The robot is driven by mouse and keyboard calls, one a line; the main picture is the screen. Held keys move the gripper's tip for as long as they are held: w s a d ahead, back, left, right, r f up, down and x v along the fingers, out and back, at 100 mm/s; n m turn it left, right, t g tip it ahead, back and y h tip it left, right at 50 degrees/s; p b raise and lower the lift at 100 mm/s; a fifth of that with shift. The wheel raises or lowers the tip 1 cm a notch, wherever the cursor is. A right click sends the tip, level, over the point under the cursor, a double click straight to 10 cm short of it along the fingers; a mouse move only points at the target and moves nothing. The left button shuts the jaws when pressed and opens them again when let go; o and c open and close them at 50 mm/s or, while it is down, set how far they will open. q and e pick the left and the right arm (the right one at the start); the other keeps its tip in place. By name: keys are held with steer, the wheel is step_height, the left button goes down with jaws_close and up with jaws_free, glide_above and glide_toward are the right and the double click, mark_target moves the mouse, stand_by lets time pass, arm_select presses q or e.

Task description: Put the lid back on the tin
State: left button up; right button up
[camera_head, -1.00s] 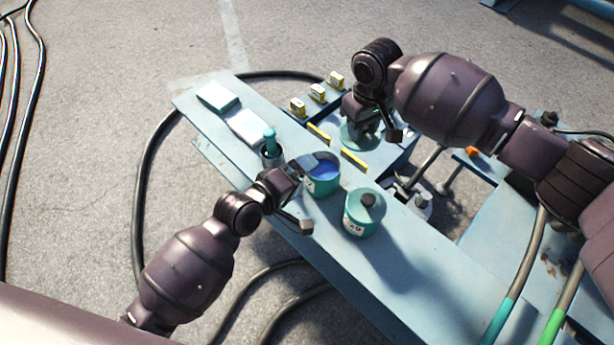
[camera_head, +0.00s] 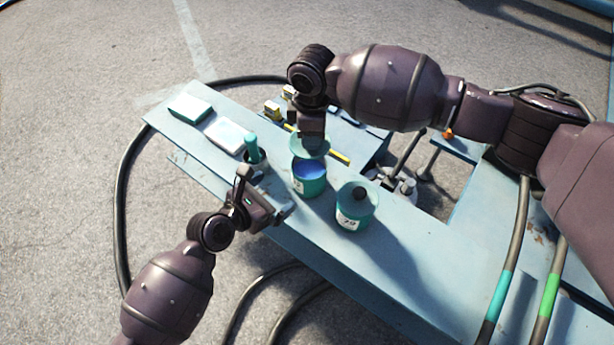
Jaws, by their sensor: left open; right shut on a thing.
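The open teal tin (camera_head: 309,187) stands on the blue bench with blue content showing inside. My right gripper (camera_head: 312,136) is shut on the teal lid (camera_head: 309,148) and holds it just above and behind the tin's mouth, covering part of the far rim. Whether the lid touches the rim cannot be told. My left gripper (camera_head: 264,200) is open and empty, to the left of the tin and near the bench's front edge. It does not touch the tin.
A dark cup with a teal-handled tool (camera_head: 252,148) stands left. A white pad (camera_head: 228,136), a teal-and-white box (camera_head: 190,108) and yellow-marked blocks (camera_head: 273,110) lie further back.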

mark_target(297, 179)
arm_select(q)
steer(key=shift+n, duration=0.5)
arm_select(e)
steer(key=shift+n, duration=0.3)
arm_select(q)
steer(key=x, duration=1.2)
steer(key=c, duration=1)
arm_select(e)
steer(key=shift+f, duration=2.5)
